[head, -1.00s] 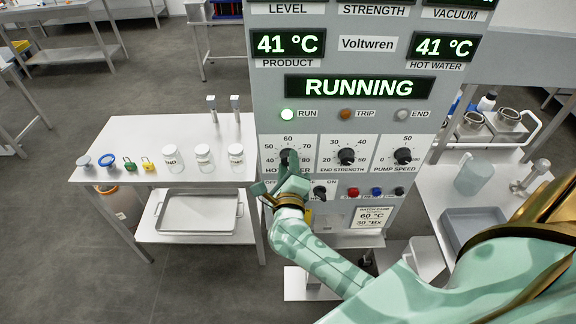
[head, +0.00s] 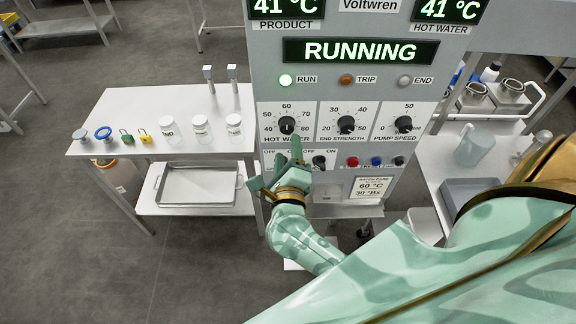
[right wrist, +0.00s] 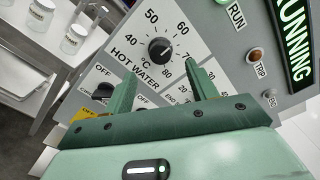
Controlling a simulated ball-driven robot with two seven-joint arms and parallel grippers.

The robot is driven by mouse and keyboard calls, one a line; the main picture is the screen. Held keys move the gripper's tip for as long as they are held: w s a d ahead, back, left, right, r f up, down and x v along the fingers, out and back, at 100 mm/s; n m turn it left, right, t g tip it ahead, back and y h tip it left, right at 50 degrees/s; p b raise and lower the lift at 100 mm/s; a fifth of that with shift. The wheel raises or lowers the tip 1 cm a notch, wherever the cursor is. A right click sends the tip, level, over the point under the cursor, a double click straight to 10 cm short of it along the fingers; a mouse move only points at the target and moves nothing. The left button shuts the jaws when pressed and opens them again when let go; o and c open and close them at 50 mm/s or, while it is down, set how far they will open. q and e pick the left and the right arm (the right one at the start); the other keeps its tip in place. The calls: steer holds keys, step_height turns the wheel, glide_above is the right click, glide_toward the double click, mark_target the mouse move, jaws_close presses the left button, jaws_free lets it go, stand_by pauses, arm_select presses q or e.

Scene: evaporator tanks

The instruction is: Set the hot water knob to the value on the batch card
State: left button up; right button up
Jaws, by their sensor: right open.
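The black hot water knob (head: 287,125) sits on the left of the panel's knob row, with a scale from 40 to 80 °C. The batch card (head: 372,188) reads 60 °C and 30 °Bx. The hot water display (head: 446,10) reads 41 °C. My right gripper (head: 276,165) is open and empty, below the knob and apart from it. In the right wrist view its fingers (right wrist: 160,84) stand to either side, below the knob. My left gripper is out of view.
The end strength knob (head: 346,125) and pump speed knob (head: 403,125) are to the right. Switches (head: 319,162) and coloured buttons (head: 376,161) lie below, close to my right gripper. A side table (head: 100,137) with jars and padlocks stands left.

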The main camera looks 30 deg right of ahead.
steer(key=b+v, duration=0.1)
steer(key=v, duration=0.9)
steer(key=shift+b, duration=0.35)
